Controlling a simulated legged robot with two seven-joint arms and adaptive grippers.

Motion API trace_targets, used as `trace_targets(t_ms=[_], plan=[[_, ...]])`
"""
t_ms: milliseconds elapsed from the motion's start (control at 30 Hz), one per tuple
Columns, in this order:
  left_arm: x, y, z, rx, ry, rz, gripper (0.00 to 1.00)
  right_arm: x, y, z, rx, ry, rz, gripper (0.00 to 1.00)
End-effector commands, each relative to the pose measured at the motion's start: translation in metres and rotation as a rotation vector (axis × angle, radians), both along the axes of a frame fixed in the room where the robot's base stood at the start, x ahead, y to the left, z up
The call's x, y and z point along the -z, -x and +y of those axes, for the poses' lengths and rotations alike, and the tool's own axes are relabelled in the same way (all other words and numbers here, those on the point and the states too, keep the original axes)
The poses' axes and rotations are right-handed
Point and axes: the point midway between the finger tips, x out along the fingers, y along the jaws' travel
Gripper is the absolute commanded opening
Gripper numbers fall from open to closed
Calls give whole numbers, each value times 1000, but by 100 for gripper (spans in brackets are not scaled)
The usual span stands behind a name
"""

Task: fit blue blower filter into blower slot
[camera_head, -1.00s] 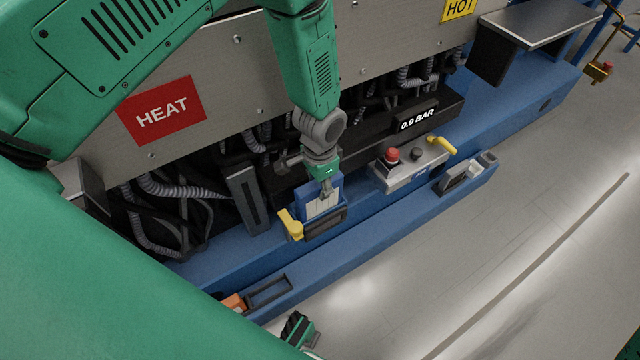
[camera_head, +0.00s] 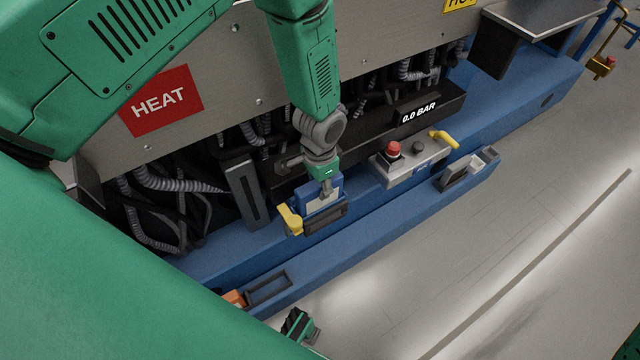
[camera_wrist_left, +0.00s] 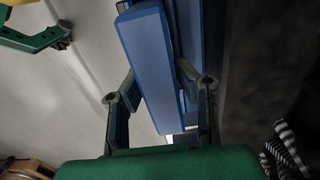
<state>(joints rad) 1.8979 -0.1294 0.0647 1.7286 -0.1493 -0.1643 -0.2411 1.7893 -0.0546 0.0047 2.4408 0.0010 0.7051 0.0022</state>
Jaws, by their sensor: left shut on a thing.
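The blue filter (camera_head: 322,197), a flat block with a pale face, stands upright in the head view. My left gripper (camera_head: 325,186) is shut on its upper part, with its fingers on either side in the left wrist view (camera_wrist_left: 160,98). The filter's blue side (camera_wrist_left: 150,60) fills the middle there. Its lower part is hidden behind or inside the dark-framed blower slot (camera_head: 326,219), which has a yellow lever (camera_head: 290,219) at its left. How deep it sits cannot be told. A green and black part that looks like my right gripper (camera_head: 299,326) shows at the bottom; its jaws are unclear.
A grey control box (camera_head: 408,164) with a red button (camera_head: 393,149) stands right of the slot. A dark upright panel (camera_head: 246,193) and hoses (camera_head: 160,186) lie left. A blue rail (camera_head: 370,221) runs in front; the grey floor (camera_head: 500,260) beyond is clear.

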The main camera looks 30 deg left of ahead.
Motion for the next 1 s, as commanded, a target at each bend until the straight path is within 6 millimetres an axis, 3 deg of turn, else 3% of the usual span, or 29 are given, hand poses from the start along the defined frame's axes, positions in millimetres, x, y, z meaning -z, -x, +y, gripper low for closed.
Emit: trace_targets(t_ms=[1000], plan=[[26,0,0,0,0,0,0,16,0,0,0,0,0,47]])
